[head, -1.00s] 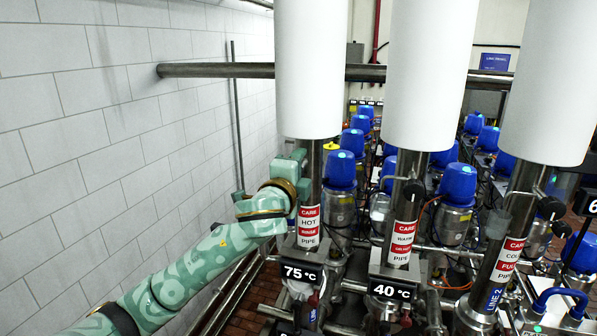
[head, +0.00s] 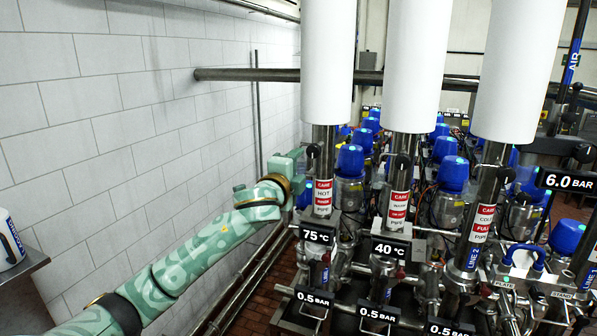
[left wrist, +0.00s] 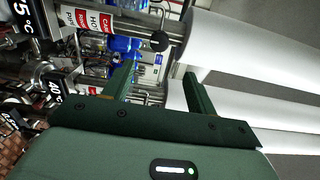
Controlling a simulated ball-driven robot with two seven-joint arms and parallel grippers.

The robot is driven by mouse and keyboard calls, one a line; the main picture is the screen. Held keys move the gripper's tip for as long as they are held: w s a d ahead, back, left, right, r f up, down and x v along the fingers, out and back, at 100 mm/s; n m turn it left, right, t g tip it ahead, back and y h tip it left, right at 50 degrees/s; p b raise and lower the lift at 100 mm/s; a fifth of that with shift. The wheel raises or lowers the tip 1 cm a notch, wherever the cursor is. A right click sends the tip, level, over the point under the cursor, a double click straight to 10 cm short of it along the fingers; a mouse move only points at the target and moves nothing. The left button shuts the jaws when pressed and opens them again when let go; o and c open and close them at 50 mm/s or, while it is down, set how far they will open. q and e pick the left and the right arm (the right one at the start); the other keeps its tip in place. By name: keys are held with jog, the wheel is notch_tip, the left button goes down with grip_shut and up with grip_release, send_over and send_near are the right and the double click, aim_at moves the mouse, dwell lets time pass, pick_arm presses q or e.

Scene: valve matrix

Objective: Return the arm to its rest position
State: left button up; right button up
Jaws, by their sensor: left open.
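My left arm reaches in from the lower left of the head view, along the tiled wall. Its left gripper (head: 300,158) is beside the leftmost vertical pipe, the one with the red and white hot pipe label (head: 323,197). In the left wrist view the two green fingers of the left gripper (left wrist: 160,85) stand wide apart, with nothing between them. Whether the gripper touches the pipe cannot be told. My right gripper is not in view.
Three steel pipes with white sleeves (head: 410,60) rise in front of many blue-topped valves (head: 455,172). A horizontal steel pipe (head: 250,75) runs from the tiled wall (head: 130,110). A white container (head: 8,240) stands on a shelf at the left edge.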

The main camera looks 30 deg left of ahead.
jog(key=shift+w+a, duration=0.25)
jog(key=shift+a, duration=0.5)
